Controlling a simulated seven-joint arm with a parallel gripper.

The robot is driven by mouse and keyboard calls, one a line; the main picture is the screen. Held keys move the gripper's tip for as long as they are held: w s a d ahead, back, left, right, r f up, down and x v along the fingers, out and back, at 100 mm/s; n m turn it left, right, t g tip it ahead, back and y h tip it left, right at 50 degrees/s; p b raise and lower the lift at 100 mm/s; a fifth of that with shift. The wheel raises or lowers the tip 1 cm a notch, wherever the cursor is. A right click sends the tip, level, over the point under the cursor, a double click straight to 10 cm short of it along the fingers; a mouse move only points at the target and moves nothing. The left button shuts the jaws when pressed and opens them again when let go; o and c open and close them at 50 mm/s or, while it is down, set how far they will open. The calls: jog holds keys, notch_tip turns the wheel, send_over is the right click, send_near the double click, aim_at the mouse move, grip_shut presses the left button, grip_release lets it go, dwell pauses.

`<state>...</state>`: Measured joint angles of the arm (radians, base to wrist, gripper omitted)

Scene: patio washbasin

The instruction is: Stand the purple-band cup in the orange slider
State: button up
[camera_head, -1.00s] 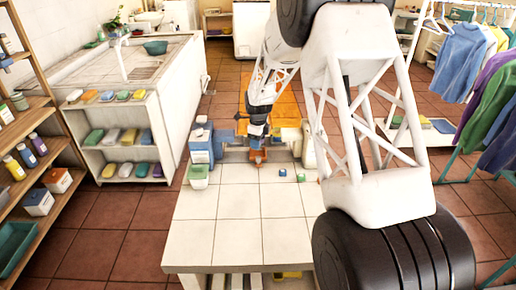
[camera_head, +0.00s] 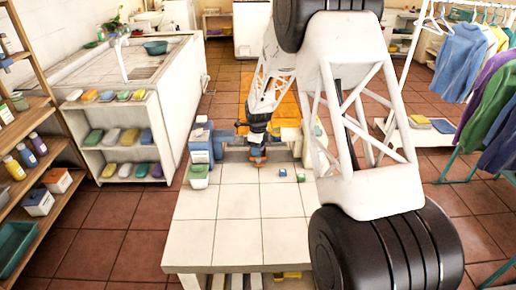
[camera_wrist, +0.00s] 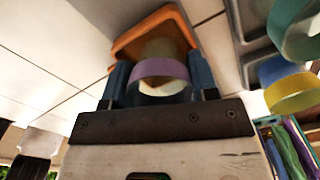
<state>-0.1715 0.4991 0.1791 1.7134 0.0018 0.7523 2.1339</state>
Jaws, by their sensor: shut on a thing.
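My gripper (camera_wrist: 158,88) is shut on the purple-band cup (camera_wrist: 163,69), with one dark finger on each side of it. The cup's open end and purple band face the wrist camera. The orange slider (camera_wrist: 128,44), a shallow tray with a raised rim, lies directly beyond the cup in the wrist view. The cup overlaps the slider there; I cannot tell whether it touches its floor. In the head view my gripper (camera_head: 257,146) is at the far end of the tiled table, just above the orange slider (camera_head: 258,161). The cup cannot be made out there.
In the wrist view, a green-band cup (camera_wrist: 301,43) and a yellow-band cup (camera_wrist: 292,92) stand close on the right, near a grey tray edge. Blue boxes (camera_head: 200,150) flank the spot on the left. The front of the white tiled table (camera_head: 238,232) is clear.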

jog(key=shift+f, duration=0.45)
jog(key=shift+f, duration=0.15)
jog(key=o, duration=0.6)
jog(key=shift+s+f, duration=0.2)
jog(key=shift+f, duration=0.05)
jog(key=shift+s+f, duration=0.1)
jog(key=shift+f, duration=0.05)
jog(key=r, duration=1.4)
jog(key=shift+w, duration=0.3)
jog(key=shift+r, duration=0.1)
